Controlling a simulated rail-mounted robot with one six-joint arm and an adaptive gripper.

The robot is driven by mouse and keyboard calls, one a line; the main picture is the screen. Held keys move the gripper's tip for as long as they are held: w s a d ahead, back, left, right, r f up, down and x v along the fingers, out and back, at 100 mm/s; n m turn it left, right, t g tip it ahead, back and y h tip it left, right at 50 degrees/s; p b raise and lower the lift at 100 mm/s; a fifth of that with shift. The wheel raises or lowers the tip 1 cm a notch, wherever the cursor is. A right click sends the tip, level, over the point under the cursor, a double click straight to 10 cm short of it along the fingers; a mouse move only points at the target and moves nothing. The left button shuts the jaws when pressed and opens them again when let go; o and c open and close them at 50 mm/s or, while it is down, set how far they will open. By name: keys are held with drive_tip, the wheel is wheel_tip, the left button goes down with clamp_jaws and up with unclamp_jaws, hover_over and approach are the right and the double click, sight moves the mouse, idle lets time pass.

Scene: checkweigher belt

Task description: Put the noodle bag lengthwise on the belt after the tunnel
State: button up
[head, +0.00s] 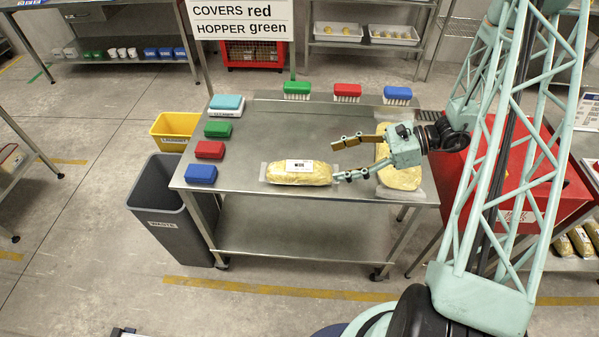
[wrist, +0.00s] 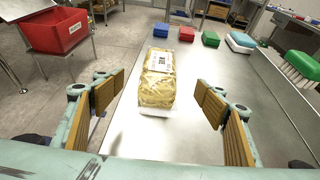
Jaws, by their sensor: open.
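A noodle bag (head: 300,174), clear with yellow contents and a white label, lies flat on the steel table (head: 262,130) near its front edge. A second similar bag (head: 400,177) lies at the table's right end, partly hidden behind my gripper. My gripper (head: 342,161) is open and empty, just right of the first bag, its fingers pointing toward it. In the wrist view the first bag (wrist: 158,82) lies lengthwise ahead, between the open fingers and beyond their tips. I cannot make out the belt or the tunnel.
Blue, red, green and teal blocks or brushes (head: 210,150) line the table's left and back edges. A grey waste bin (head: 168,205) and a yellow bin (head: 175,128) stand left of the table. A red box (head: 520,180) stands at the right. The table's middle is clear.

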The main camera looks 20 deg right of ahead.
sight(315, 166)
drive_tip(key=shift+b+x, duration=0.45)
drive_tip(key=shift+x, duration=3.85)
drive_tip(key=shift+a, duration=0.1)
drive_tip(key=shift+b+x, duration=0.45)
drive_tip(key=shift+x, duration=2.05)
drive_tip(key=c, duration=1.2)
drive_tip(key=shift+r, duration=0.15)
drive_tip(key=shift+r+p, duration=0.35)
drive_tip(key=shift+r, duration=1.1)
drive_tip(key=shift+s+r, duration=0.2)
drive_tip(key=s+d, duration=0.2)
drive_tip(key=s, duration=0.2)
drive_tip(key=s+d+r, duration=0.1)
drive_tip(key=s+d, duration=0.1)
drive_tip(key=s, duration=0.3)
drive_tip(key=s+d+p, duration=0.1)
drive_tip(key=s+d, duration=0.1)
drive_tip(key=s, duration=0.3)
drive_tip(key=shift+s+d+r, duration=0.15)
drive_tip(key=shift+d, duration=0.1)
